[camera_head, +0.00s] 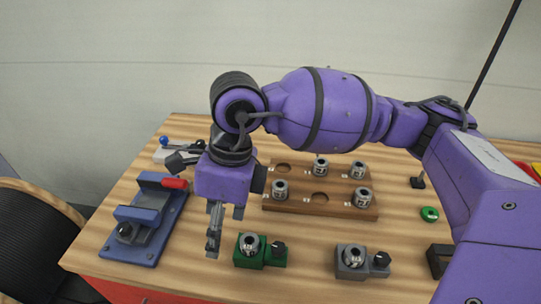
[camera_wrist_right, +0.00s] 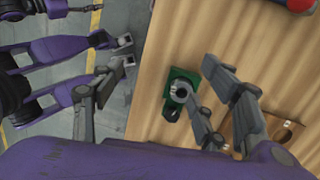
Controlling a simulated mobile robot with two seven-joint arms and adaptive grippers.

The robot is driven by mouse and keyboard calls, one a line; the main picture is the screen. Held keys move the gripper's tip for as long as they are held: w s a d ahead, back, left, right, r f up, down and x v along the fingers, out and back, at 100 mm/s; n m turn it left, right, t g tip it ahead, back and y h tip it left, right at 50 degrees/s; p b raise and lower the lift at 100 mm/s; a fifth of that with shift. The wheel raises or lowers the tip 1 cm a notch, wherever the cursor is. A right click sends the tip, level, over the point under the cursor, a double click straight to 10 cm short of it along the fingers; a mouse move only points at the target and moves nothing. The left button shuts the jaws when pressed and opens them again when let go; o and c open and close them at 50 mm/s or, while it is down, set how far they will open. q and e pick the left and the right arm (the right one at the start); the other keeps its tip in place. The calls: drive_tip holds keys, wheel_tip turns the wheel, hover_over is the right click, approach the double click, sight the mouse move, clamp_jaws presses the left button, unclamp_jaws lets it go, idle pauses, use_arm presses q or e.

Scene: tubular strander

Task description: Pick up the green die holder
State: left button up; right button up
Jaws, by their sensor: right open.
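The green die holder (camera_head: 274,262) stands near the front edge of the table, with a silver round die fitting and a black knob on it. It also shows in the right wrist view (camera_wrist_right: 169,108), between my spread fingers. My right gripper (camera_head: 214,242) points down, open and empty, just left of the green holder in the head view. In the right wrist view the fingers (camera_wrist_right: 168,63) are apart on either side of the holder. Purple links, likely of my left arm, show over the floor there; the state of its gripper is unclear.
A grey holder (camera_head: 351,269) stands to the right of the green one. A wooden block (camera_head: 290,205) with several silver fittings lies behind. A blue vise-like fixture (camera_head: 135,245) is at the left. A small green ring (camera_head: 429,214) lies at the right.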

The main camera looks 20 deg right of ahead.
drive_tip(key=d, duration=0.1)
drive_tip(key=w+d+h, duration=0.1)
drive_tip(key=d, duration=0.1)
drive_tip(key=d+f+h, duration=0.1)
drive_tip(key=d, duration=0.1)
drive_tip(key=shift+w+d+t, duration=0.15)
drive_tip(key=shift+w+t, duration=0.15)
drive_tip(key=shift+w, duration=0.1)
drive_tip(key=shift+s+d+f+h, duration=0.1)
drive_tip(key=shift+s+d+h, duration=0.05)
drive_tip(key=shift+d+h, duration=0.25)
drive_tip(key=b, duration=0.2)
hover_over(249, 241)
wheel_tip(249, 241, down, 4)
drive_tip(key=shift+f, duration=0.15)
wheel_tip(249, 241, down, 6)
drive_tip(key=b, duration=0.3)
drive_tip(key=shift+b, duration=0.3)
drive_tip(key=shift+f, duration=0.2)
use_arm(q)
wheel_tip(249, 241, down, 6)
drive_tip(key=s, duration=0.1)
drive_tip(key=shift+s+d+g, duration=0.25)
drive_tip(key=shift+s+g, duration=0.05)
use_arm(e)
drive_tip(key=shift+r, duration=0.1)
